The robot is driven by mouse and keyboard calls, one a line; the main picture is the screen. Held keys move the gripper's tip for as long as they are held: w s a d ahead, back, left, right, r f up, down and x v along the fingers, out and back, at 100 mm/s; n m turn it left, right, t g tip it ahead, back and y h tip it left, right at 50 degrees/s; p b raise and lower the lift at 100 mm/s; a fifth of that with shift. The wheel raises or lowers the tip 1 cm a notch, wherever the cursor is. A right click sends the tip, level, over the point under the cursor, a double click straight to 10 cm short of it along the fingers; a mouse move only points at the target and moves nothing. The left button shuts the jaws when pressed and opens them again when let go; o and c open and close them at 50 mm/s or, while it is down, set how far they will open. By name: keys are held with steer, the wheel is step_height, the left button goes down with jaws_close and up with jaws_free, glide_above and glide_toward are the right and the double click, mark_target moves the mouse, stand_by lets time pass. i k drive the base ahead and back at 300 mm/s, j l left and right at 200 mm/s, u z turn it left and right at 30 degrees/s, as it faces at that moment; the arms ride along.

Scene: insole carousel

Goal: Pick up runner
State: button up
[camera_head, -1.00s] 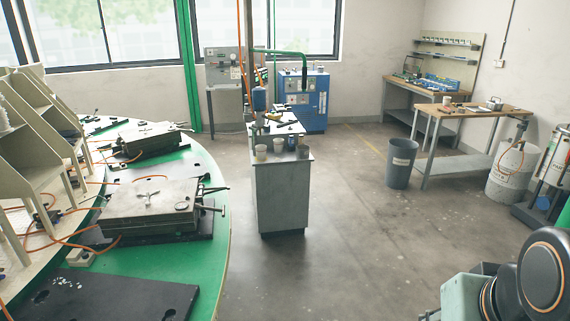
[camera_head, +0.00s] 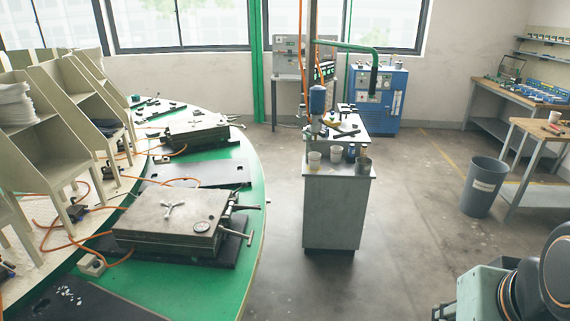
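I cannot pick out a runner for certain in the head view. Small white bits (camera_head: 70,294) lie on a black plate (camera_head: 100,308) at the lower left of the green carousel table (camera_head: 215,291). A closed metal mould (camera_head: 172,216) with a three-armed handle and a round gauge sits on the table's near part. A second mould (camera_head: 195,130) sits farther back. Parts of my arm show at the lower right, but my gripper is not in the picture.
A grey cabinet (camera_head: 334,213) with cups and tools on top stands mid-room. A grey bin (camera_head: 483,187) and workbenches (camera_head: 536,135) are at the right. Beige shelf racks (camera_head: 60,150) line the carousel's left. The floor (camera_head: 410,220) between cabinet and bin is clear.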

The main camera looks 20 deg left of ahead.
mark_target(170, 205)
steer(key=i+l+u, duration=0.1)
steer(key=i+u, duration=0.2)
steer(key=i, duration=0.9)
steer(key=i+u, duration=0.3)
steer(key=i, duration=0.2)
steer(key=i+l+u, duration=0.15)
steer(key=i+u, duration=0.15)
steer(key=i, duration=0.25)
steer(key=i+u, duration=0.15)
steer(key=u, duration=0.25)
steer(key=i+u, duration=0.15)
steer(key=u, duration=0.25)
steer(key=i+l+u, duration=0.1)
steer(key=u, duration=0.3)
steer(key=i+u, duration=0.15)
steer(key=u, duration=0.3)
steer(key=i+l+u, duration=0.1)
steer(key=u, duration=0.3)
steer(key=i+l+u, duration=0.15)
steer(key=u, duration=0.3)
steer(key=i+l+u, duration=0.1)
steer(key=u, duration=0.15)
steer(key=i+z, duration=0.15)
steer(key=i, duration=0.05)
